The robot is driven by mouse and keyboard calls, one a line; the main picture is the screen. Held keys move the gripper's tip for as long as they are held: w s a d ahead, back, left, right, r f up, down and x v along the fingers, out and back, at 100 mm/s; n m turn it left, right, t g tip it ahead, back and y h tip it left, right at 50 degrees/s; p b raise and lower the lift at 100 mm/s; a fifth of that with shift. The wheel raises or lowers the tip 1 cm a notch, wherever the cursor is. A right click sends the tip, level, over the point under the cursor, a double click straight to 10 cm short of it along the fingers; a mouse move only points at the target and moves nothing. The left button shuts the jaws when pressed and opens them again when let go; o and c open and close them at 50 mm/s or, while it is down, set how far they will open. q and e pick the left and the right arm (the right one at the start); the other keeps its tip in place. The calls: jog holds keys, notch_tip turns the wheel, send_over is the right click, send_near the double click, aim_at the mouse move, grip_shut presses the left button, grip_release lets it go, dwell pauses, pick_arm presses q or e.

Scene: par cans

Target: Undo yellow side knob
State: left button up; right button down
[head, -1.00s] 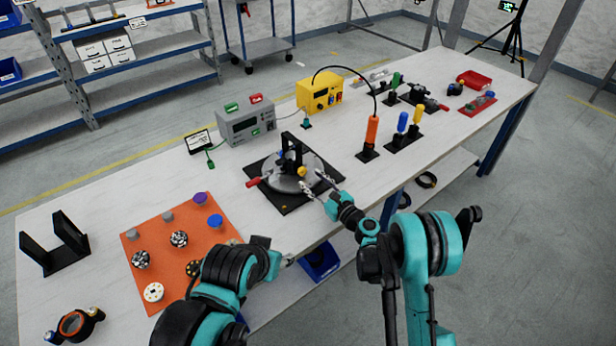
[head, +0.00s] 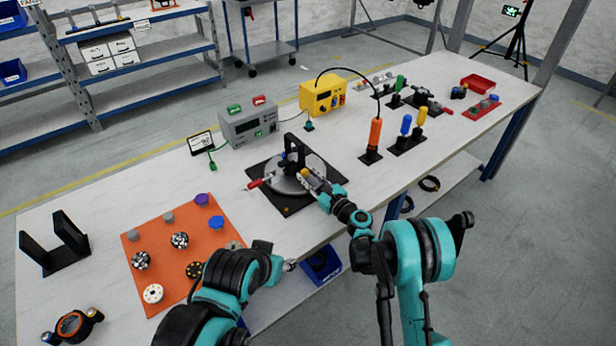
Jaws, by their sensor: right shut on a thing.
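The silver round par can (head: 286,186) with a black yoke (head: 290,150) stands on a black square mat (head: 290,207) at the middle of the table. The yellow side knob (head: 304,173) is on its right side, partly hidden by my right gripper. A red knob (head: 257,183) sticks out on its left side. My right gripper (head: 308,180) is shut on the yellow knob, coming from the front right. My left gripper (head: 287,264) is near the table's front edge, apart from the par can; its fingers are too unclear to judge.
Behind the par can stand a grey power box (head: 248,124) and a yellow meter box (head: 323,96). Upright screwdrivers, one orange-handled (head: 375,132), stand to the right. An orange mat (head: 133,240) with several small knobs lies left. The table front right of the par can is clear.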

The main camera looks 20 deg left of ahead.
jog(key=n, duration=0.5)
jog(key=c, duration=1.2)
grip_release()
jog(key=shift+n, duration=0.3)
